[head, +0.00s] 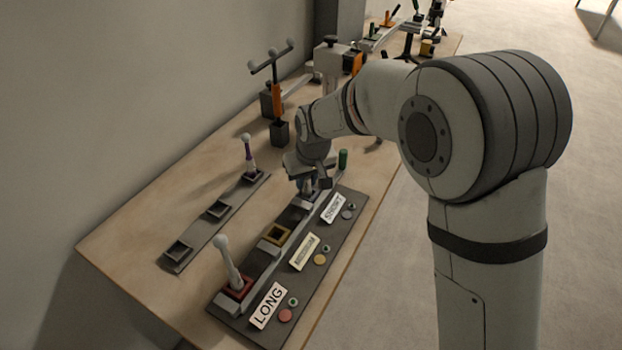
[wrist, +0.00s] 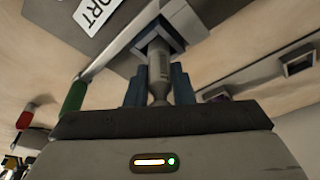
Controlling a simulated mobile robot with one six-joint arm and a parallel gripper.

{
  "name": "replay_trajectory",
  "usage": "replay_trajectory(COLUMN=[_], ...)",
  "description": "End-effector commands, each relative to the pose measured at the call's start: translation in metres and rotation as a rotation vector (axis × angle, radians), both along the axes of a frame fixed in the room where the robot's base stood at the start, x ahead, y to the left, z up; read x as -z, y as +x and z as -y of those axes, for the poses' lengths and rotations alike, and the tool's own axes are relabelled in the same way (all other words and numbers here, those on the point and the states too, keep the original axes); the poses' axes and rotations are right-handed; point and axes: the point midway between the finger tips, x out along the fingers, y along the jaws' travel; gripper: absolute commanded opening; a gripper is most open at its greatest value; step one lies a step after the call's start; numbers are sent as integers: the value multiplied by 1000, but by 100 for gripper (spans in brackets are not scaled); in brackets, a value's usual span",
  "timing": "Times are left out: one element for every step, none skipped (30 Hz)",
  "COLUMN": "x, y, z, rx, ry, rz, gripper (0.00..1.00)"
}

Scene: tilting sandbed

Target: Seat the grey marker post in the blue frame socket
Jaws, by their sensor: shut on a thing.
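The grey marker post (wrist: 158,70) is held between the blue fingers of my gripper (wrist: 160,90) in the wrist view. Its far end shows inside the outline of the blue frame socket (wrist: 178,42), at the SHORT label's place on the dark board. I cannot tell how deep the end sits. In the head view my gripper (head: 309,187) is low over the far end of the board (head: 240,318) and hides most of the blue socket and the post.
A pale round-headed post (head: 229,264) stands in the red frame socket (head: 238,291) by the LONG label. The yellow frame socket (head: 276,234) is empty. A dark rack (head: 199,229) on the left holds a purple-banded post (head: 248,153). A green handle (head: 343,159) stands close beyond my gripper.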

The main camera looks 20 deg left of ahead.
Motion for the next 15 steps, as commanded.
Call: replay_trajectory(x=[1,1,1,1,1,0,0,0,0,0,0,0,0,0,0], y=[0,0,0,0,0,0,0,0,0,0,0,0,0,0,0], z=[0,-1,-1,-1,-1,-1,-1,-1,-1,-1,-1,-1,-1,-1,-1], rx=[0,0,0,0,0,0,0,-1,-1,-1,-1,-1,-1,-1,-1], ry=[1,1,1,1,1,1,1,1,1,1,1,1,1,1,1], rz=[1,1,1,1,1,1,1,1,1,1,1,1,1,1,1], gripper=[0,0,0,0,0,0,0,0,24,26,29,32,34,37,40])
